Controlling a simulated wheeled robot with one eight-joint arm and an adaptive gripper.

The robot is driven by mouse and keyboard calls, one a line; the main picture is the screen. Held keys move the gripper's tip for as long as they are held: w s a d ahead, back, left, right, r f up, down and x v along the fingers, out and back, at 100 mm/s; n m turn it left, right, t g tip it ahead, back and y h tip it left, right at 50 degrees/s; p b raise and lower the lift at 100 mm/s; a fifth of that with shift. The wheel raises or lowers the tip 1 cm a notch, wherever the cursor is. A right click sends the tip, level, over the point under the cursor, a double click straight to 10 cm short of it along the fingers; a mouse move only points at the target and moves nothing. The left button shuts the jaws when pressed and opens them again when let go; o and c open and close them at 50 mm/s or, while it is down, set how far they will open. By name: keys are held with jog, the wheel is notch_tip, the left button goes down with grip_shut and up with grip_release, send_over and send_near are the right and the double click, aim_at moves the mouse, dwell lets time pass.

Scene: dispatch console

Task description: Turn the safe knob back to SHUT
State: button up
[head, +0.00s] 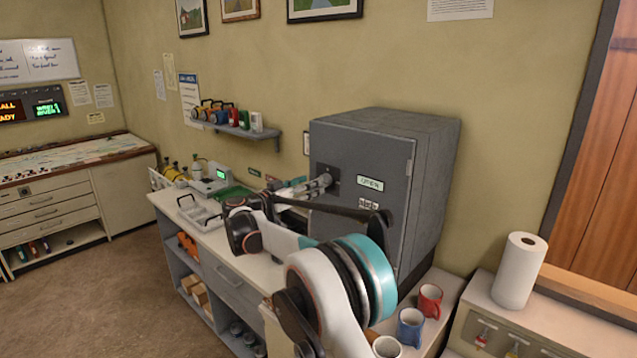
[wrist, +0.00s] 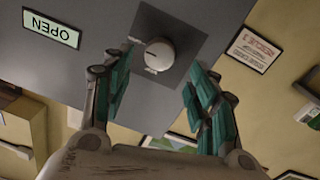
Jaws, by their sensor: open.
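The grey safe (head: 350,150) stands on the counter with its door closed flush as far as I can see. A green-lit sign reading OPEN (head: 370,184) is on its door; it shows upside down in the wrist view (wrist: 51,28). The round pale safe knob (wrist: 160,54) sits on a dark square plate (wrist: 178,25); small labels beside it are too small to read. My gripper (wrist: 158,76) is open, its teal-padded fingers spread to either side of the knob, with gaps on both sides. In the head view my gripper (head: 312,186) is at the door's left and hides the knob.
Blue and red mugs (head: 430,301) stand right of the safe, near my arm. A white tray (head: 200,213) and a device with a green display (head: 214,176) are left on the counter. A wall shelf (head: 238,128) holds several small items. A paper roll (head: 520,270) stands far right.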

aim_at(325, 181)
jog(key=shift+x, duration=2.3)
jog(key=c, duration=1.1)
